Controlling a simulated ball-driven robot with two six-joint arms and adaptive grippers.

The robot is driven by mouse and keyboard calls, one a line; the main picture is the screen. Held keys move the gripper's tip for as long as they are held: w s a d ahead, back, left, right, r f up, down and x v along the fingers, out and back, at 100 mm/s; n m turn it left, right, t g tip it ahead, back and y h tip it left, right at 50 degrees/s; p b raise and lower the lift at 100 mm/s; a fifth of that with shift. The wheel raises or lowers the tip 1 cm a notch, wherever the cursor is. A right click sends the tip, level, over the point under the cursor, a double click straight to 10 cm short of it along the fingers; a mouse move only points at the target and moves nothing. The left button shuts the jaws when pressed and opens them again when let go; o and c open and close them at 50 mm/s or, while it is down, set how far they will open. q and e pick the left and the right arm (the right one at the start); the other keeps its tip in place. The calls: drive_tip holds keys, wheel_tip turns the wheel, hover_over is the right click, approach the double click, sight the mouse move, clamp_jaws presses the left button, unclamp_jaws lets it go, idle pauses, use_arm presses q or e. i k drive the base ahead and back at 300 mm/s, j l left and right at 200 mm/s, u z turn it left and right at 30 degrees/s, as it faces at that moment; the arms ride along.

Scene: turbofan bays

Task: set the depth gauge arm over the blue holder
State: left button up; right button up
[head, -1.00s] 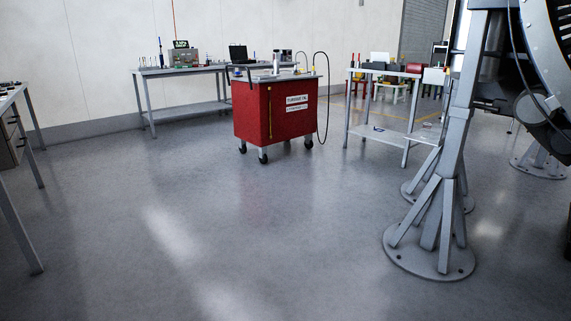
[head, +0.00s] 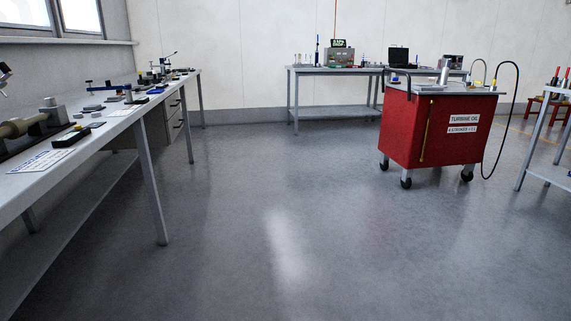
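A small stand with a thin blue arm (head: 102,86) is on the long bench at the left in the head view. It may be the depth gauge arm, but it is too small to be sure. A small blue item (head: 155,91) lies to the right of it on the same bench. I cannot tell whether it is the blue holder. Neither of my grippers is in view.
The long bench (head: 28,181) runs along the left wall, with a shaft-like part (head: 30,124) at its near end. A red oil cart (head: 437,130) stands at the right. Another bench (head: 318,69) stands at the back wall. The middle floor is clear.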

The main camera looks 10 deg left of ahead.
sight(108, 87)
drive_tip(key=i+j+u, duration=0.15)
drive_tip(key=i+u, duration=0.65)
drive_tip(key=i+l+u, duration=0.1)
drive_tip(key=i+u, duration=0.35)
drive_tip(key=i+l+u, duration=0.2)
drive_tip(key=u, duration=0.2)
drive_tip(key=i+l+u, duration=0.15)
drive_tip(key=i+u, duration=0.2)
drive_tip(key=u, duration=0.15)
drive_tip(key=i+l+u, duration=0.15)
drive_tip(key=u, duration=0.25)
